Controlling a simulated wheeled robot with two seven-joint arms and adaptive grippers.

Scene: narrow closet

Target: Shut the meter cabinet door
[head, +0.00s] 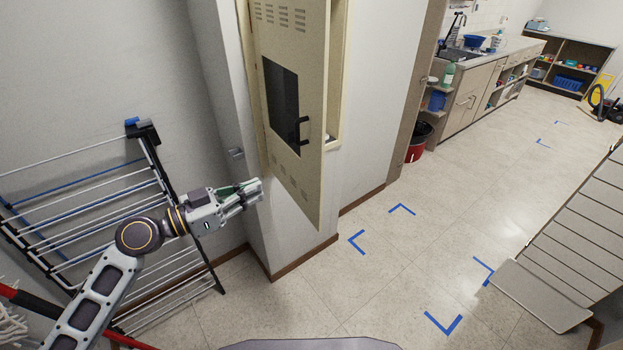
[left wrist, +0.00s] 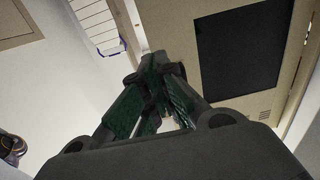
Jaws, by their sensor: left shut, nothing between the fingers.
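The meter cabinet door (head: 307,165) is beige, with vent slots, a dark window and a black handle (head: 304,130). It stands open, swung out from the cabinet (head: 337,75) on the wall pillar, with a gap showing along its right side. My left gripper (head: 257,188) is shut and empty, just left of the door's lower part in the head view. Whether it touches the door cannot be told. In the left wrist view the shut fingers (left wrist: 160,88) point up toward the door (left wrist: 190,40), whose dark window (left wrist: 242,52) is at the right. My right gripper is not in view.
A folding drying rack (head: 100,205) leans at the left wall under my left arm. The pillar (head: 290,235) stands below the cabinet. The tiled floor (head: 390,270) with blue tape corners is clear. A slatted bench (head: 545,295) is at the right.

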